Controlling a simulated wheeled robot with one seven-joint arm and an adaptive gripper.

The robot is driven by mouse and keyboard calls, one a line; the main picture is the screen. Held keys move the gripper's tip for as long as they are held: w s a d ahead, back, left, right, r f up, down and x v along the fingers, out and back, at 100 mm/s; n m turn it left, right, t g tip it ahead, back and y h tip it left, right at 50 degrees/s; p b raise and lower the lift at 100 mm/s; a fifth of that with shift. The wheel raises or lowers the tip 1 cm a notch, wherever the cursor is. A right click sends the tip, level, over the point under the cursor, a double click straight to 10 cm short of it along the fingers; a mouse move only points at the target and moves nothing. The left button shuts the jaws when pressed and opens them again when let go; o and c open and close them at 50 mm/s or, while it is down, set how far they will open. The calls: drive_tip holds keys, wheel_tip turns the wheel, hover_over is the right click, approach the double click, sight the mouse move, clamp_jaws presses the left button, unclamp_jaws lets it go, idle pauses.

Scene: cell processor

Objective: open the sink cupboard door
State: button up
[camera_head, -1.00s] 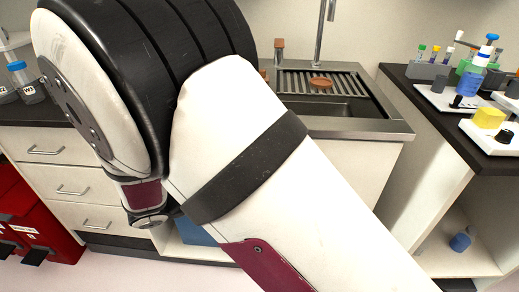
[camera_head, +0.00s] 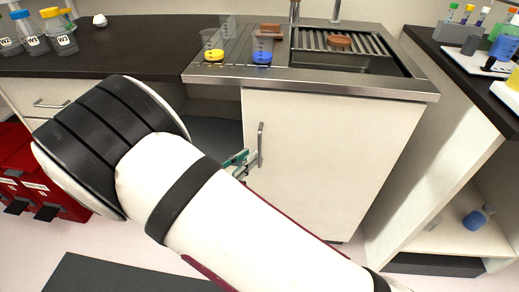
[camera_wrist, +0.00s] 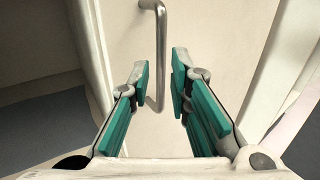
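The sink cupboard door (camera_head: 330,150) is a flat off-white panel below the steel sink. Its upright metal handle (camera_head: 261,145) is near the door's left edge. In the wrist view, the handle (camera_wrist: 160,50) runs down between the fingertips of my gripper (camera_wrist: 160,80). My gripper is open, with teal pads on both sides of the handle and a gap on each side. In the head view, my gripper (camera_head: 243,162) is at the handle's lower part, partly hidden by my arm. A dark open space shows left of the door; I cannot tell whether the door is ajar.
The steel sink top (camera_head: 310,82) overhangs the door, with beakers (camera_head: 262,48) on its left. An open shelf unit (camera_head: 440,200) stands close on the right. Red bins (camera_head: 45,185) stand at the left. A dark mat (camera_head: 130,275) lies on the floor.

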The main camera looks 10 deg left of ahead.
sight(260, 165)
drive_tip(key=b+x, duration=0.1)
drive_tip(key=x, duration=0.4)
drive_tip(key=shift+w+d, duration=0.2)
drive_tip(key=shift+w, duration=0.15)
drive_tip(key=shift+c, duration=0.3)
clamp_jaws()
